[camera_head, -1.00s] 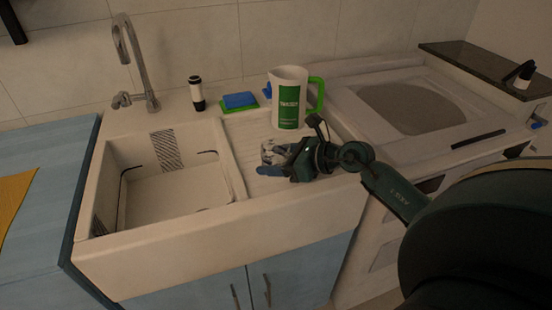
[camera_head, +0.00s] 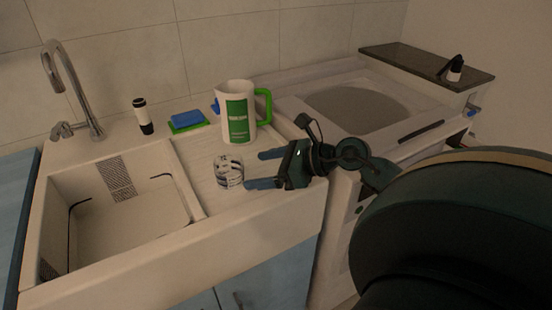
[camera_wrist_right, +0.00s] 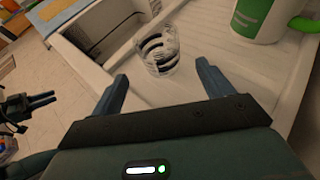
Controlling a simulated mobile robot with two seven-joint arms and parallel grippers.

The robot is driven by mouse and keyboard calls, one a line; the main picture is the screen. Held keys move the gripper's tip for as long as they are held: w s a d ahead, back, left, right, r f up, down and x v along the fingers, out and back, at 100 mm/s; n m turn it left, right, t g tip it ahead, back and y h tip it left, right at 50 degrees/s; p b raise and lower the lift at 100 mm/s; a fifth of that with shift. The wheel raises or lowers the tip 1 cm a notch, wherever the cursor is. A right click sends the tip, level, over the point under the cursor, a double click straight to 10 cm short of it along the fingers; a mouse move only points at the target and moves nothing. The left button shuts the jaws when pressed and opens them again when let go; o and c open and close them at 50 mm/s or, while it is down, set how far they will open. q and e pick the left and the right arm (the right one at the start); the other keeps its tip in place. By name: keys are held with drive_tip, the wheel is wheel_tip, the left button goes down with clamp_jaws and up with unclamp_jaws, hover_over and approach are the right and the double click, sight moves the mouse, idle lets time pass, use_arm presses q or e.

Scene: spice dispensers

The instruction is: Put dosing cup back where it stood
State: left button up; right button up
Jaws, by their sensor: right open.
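The dosing cup (camera_head: 229,172) is a small clear cup with dark markings. It stands upright on the ribbed drainboard (camera_head: 205,150) right of the sink basin. My right gripper (camera_head: 257,169) is open and empty, just right of the cup, with its fingers pointing at it and a small gap between. In the right wrist view the cup (camera_wrist_right: 158,50) stands beyond the open fingertips of the right gripper (camera_wrist_right: 163,78). My left gripper is not in the head view; a dark gripper shows at the left edge of the wrist view (camera_wrist_right: 30,103), apparently my left one, its fingers close together.
A white jug (camera_head: 238,112) with green label and handle stands behind the cup. A blue sponge on a green cloth (camera_head: 188,122) and a black-and-white bottle (camera_head: 143,116) are at the back. The sink basin (camera_head: 125,215) lies left. The drainboard around the cup is clear.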

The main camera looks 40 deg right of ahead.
drive_tip(key=shift+v, duration=1.65)
